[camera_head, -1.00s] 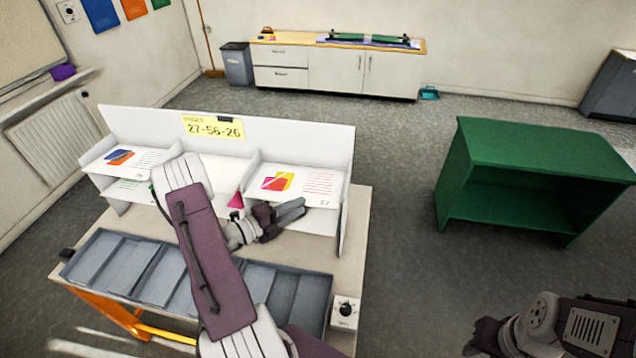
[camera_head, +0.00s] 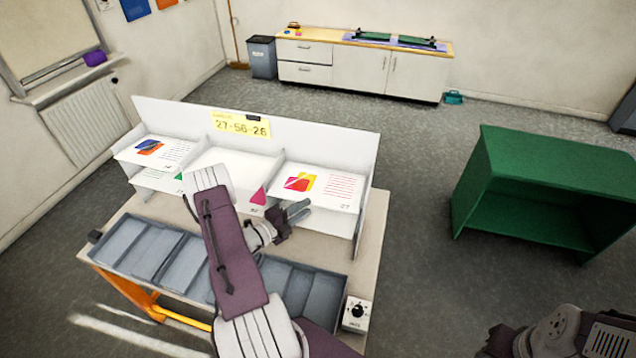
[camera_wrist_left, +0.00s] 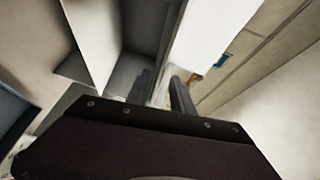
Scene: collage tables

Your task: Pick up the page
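A white page with a red and yellow picture and pink text lines (camera_head: 325,188) lies on the right upper shelf of a white rack (camera_head: 369,185). A page with a blue and orange picture (camera_head: 172,152) lies on the left upper shelf. A page with a pink shape (camera_head: 258,196) shows partly in the middle, behind my left arm. My left gripper (camera_head: 299,211) is at the front edge of the right page, fingers apart. In the left wrist view the fingers (camera_wrist_left: 162,90) stand apart beside a bright white surface. Contact cannot be told. My right gripper's fingers are not visible at lower right.
A yellow sign (camera_head: 240,125) on the rack reads 27-56-26. A grey compartment tray (camera_head: 133,262) lies in front, with a dial box (camera_head: 357,313) at its right. A green shelf unit (camera_head: 545,178) stands right. Open floor lies between it and the table.

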